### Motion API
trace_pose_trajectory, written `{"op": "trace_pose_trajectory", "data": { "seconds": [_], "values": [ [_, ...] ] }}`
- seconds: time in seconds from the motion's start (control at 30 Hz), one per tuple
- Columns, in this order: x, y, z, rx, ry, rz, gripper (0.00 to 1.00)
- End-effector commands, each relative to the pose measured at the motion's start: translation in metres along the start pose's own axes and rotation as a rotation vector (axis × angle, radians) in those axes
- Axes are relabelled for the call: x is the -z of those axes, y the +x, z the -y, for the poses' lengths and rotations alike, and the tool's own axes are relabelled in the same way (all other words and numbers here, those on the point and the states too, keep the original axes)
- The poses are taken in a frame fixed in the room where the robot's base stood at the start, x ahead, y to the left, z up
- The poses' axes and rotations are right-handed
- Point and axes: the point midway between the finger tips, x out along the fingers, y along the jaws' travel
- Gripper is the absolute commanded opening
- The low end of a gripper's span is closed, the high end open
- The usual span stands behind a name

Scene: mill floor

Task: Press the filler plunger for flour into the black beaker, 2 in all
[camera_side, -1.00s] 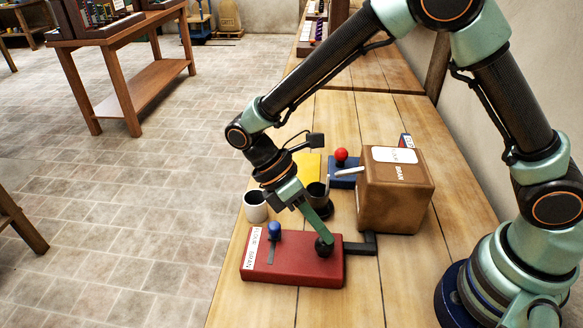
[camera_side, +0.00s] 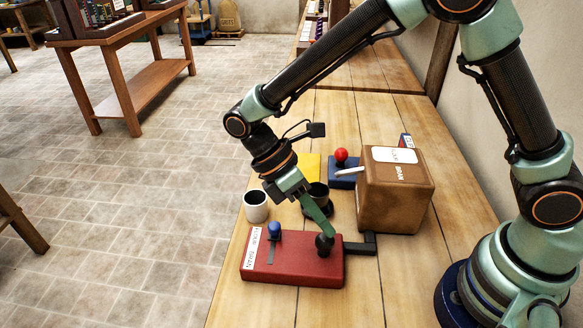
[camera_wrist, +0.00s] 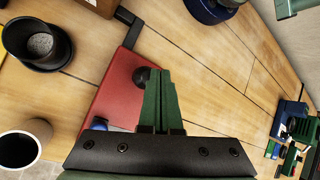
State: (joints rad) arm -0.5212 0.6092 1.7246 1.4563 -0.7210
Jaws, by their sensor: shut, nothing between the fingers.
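My gripper (camera_side: 329,234) is shut with nothing in its green fingers. Its tips are at the black knob (camera_side: 324,245) on the red base (camera_side: 293,270); I cannot tell if they touch it. In the wrist view the fingertips (camera_wrist: 160,74) lie close beside the black knob (camera_wrist: 141,77). A blue knob (camera_side: 274,229) stands in a slot on the same base, beside a white label with small print. The black beaker (camera_side: 318,207) is partly hidden behind my gripper. In the wrist view the black beaker (camera_wrist: 24,54) holds pale grey stuff.
A white cup (camera_side: 256,209) with a dark inside stands left of the beaker. A brown box (camera_side: 392,205) labelled partly "BRAN" stands behind the base. A blue base (camera_side: 345,180) with a red knob (camera_side: 341,155) and a yellow pad (camera_side: 311,163) are farther back.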

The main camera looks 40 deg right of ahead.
Motion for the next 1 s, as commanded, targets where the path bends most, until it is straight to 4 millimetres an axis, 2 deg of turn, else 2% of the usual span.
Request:
{"op": "trace_pose_trajectory", "data": {
  "seconds": [0.47, 1.0],
  "values": [
    [-0.003, -0.006, 0.003, -0.001, 0.000, -0.001, 0.00],
    [-0.023, -0.042, 0.021, -0.001, 0.000, -0.001, 0.00]
  ]
}}
